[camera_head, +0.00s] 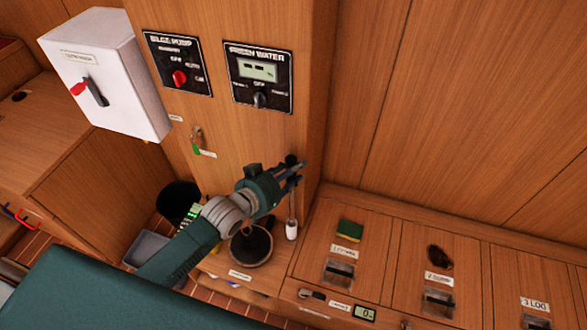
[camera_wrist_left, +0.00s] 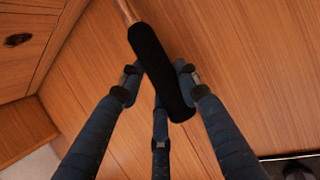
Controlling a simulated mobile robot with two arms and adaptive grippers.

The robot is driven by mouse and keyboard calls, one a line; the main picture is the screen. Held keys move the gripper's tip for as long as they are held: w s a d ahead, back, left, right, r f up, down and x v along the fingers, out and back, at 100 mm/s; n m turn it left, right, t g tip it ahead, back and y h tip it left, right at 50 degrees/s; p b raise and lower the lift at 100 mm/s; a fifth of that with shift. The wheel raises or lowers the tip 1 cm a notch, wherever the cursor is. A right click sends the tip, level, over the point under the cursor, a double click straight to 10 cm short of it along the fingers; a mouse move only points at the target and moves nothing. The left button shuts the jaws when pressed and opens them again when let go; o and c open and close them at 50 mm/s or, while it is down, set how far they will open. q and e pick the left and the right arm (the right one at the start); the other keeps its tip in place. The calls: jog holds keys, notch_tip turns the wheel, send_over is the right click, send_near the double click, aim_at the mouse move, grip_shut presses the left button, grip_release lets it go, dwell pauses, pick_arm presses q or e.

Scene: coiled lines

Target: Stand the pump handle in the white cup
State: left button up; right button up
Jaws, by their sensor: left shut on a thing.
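The pump handle has a black grip (camera_wrist_left: 160,75) that lies between the three fingers of my left gripper (camera_wrist_left: 160,100) in the left wrist view. A thin shaft runs out of its far end to the top of that view. In the head view my left gripper (camera_head: 292,176) is shut on the handle beside the wooden column. The shaft (camera_head: 291,205) hangs roughly upright below the fingers. The small white cup (camera_head: 291,231) is directly under it, and the shaft's lower end meets the cup in the picture. I cannot tell whether the end is inside the cup. My right gripper is not in view.
A round dark plate (camera_head: 251,246) lies left of the cup. A black bin (camera_head: 178,202) and a grey tray (camera_head: 146,249) are further left. A counter with labelled lids, a sponge (camera_head: 349,230) and a brown lump (camera_head: 439,257) is on the right. The column carries two switch panels.

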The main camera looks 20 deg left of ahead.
pick_arm(q)
jog(key=shift+p, duration=0.3)
dwell(0.5)
jog(key=shift+f+b, duration=1.95)
jog(key=shift+f, duration=0.9)
jog(key=o, duration=1.8)
notch_tip(320, 180, up, 7)
jog(key=p, duration=0.7)
jog(key=shift+p, duration=0.3)
